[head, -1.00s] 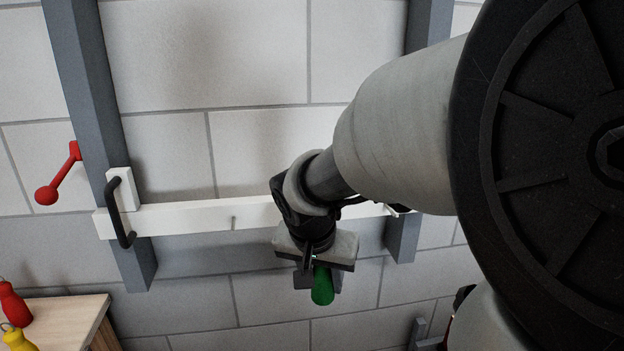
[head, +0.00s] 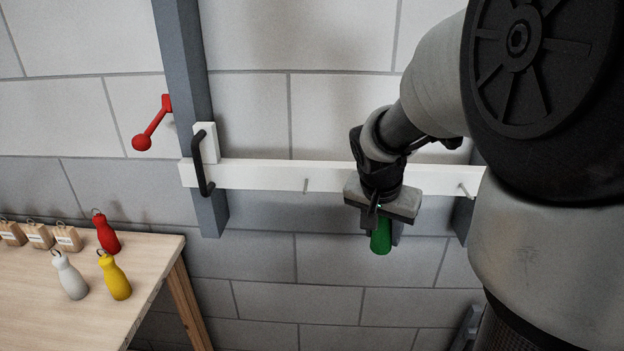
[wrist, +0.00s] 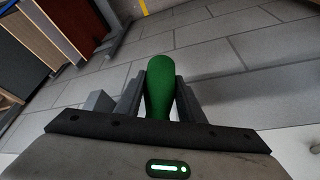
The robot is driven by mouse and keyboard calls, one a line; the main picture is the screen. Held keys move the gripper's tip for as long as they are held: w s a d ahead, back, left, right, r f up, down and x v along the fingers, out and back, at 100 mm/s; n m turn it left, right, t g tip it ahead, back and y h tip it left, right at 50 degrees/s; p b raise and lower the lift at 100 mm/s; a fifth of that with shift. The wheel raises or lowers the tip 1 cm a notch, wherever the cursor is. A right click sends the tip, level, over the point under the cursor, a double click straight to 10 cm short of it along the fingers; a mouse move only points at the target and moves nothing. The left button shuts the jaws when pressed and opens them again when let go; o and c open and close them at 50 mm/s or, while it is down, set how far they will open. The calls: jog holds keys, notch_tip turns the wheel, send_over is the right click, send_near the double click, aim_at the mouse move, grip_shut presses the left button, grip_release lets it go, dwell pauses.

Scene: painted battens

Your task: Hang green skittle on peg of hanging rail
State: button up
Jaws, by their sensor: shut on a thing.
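The green skittle (head: 381,236) is between the fingers of my gripper (head: 383,222), which is shut on it. In the wrist view the green skittle (wrist: 159,88) sits between the two dark fingers of my gripper (wrist: 160,95). The hanging rail (head: 265,176) is a white bar across grey battens. One thin peg (head: 305,185) shows on it to the left of my gripper, and another peg (head: 464,190) to the right. In the head view the skittle appears below the rail's line. My gripper hides part of the rail and the skittle's upper end.
A wooden table (head: 120,300) at the lower left holds a red skittle (head: 107,236), a yellow skittle (head: 115,277), a white skittle (head: 70,277) and several tagged wooden blocks (head: 67,238). A black handle (head: 203,165) and a red lever (head: 150,125) stick out left of the pegs.

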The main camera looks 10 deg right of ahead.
jog(key=shift+w+d, duration=0.2)
jog(key=shift+w, duration=0.35)
jog(key=shift+w+f, duration=0.2)
jog(key=shift+w, duration=0.1)
jog(key=shift+f+b, duration=0.2)
jog(key=shift+b, duration=0.25)
jog(key=o, duration=1.2)
